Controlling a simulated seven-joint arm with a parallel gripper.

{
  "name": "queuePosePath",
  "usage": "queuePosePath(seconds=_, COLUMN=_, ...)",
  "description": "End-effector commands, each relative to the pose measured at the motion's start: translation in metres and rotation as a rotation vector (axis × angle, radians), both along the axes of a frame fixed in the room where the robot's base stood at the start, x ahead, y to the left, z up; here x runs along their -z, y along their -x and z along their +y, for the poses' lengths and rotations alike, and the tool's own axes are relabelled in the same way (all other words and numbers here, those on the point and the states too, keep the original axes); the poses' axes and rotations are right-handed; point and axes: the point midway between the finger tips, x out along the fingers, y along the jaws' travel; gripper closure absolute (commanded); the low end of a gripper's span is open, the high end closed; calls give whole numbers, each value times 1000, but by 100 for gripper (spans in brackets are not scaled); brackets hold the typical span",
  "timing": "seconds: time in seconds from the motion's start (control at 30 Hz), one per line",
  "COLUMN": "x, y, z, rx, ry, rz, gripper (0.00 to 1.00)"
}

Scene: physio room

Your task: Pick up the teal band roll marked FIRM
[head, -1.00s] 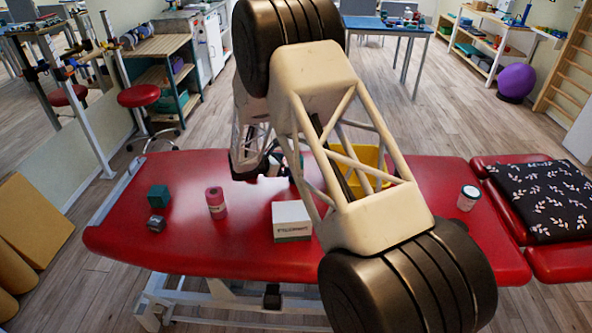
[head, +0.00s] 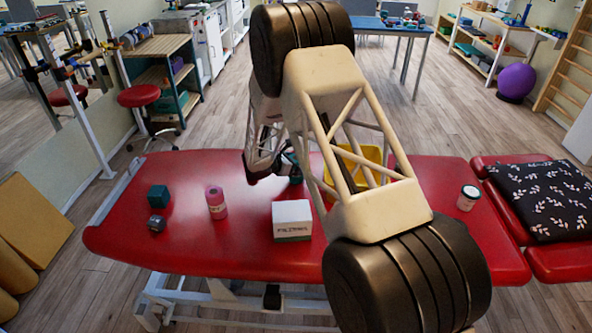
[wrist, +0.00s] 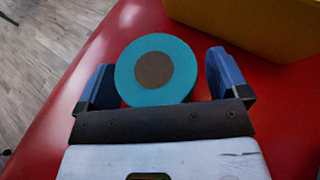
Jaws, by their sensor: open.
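A teal roll with a brown round core (wrist: 152,70) stands on the red treatment table, seen end-on in the wrist view. No FIRM marking can be read on it. In the head view the teal roll (head: 296,172) is partly hidden by my arm. My gripper (wrist: 161,76) is open, with one blue finger on each side of the roll. A gap shows on the right; the left finger is very close to the roll, and I cannot tell whether it touches.
The table's left part has free room.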

Motion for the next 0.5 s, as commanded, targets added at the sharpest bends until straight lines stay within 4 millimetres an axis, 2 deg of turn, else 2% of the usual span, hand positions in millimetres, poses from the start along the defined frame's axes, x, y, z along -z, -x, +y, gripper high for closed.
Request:
queuePosePath(seconds=0.37, x=0, y=0, z=0, rx=0, ry=0, rz=0, gripper=7)
queuePosePath(seconds=0.5, x=0, y=0, z=0, rx=0, ry=0, rz=0, gripper=26)
